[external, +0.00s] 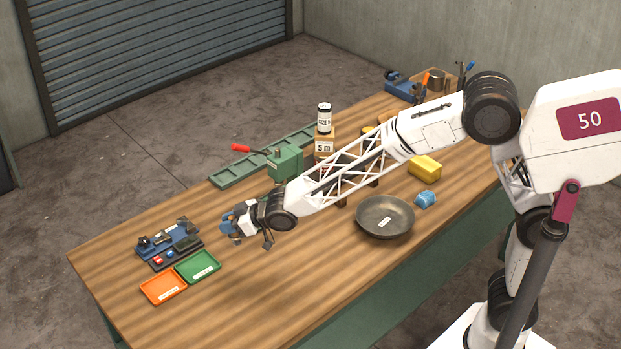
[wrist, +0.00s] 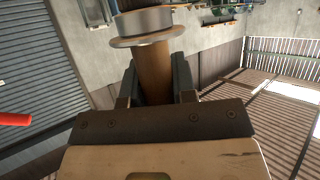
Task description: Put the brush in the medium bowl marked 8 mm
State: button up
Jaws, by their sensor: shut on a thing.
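My gripper (external: 243,226) is above the left part of the workbench. In the wrist view its two dark fingers (wrist: 155,80) are shut on a brown cylinder with a wide metal collar, which looks like the handle of the brush (wrist: 153,68). The brush is hard to make out in the external view. A grey metal bowl (external: 372,221) with a white label sits on the bench to the right of my gripper, well apart from it. Its label is too small to read. My arm hides part of the bench behind it, so other bowls may be hidden there.
An orange tray (external: 163,287) and a green tray (external: 199,267) lie at the left end, near a blue tool holder (external: 170,240). A green vise (external: 285,163) stands behind my arm. A blue lump (external: 426,199) and yellow block (external: 425,167) lie right. The front middle is clear.

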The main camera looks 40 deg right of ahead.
jog(key=d+f+g+h, duration=0.1)
jog(key=d+f+h, duration=0.15)
jog(key=d, duration=0.65)
jog(key=g+h, duration=0.9)
jog(key=h, duration=0.4)
send_over(383, 216)
jog(key=a, duration=0.3)
notch_tip(383, 216, down, 2)
jog(key=shift+a+f+y, duration=0.1)
jog(key=shift+f+y, duration=0.05)
jog(key=shift+y, duration=0.1)
jog(key=shift+f, duration=0.2)
jog(key=shift+f, duration=4.05)
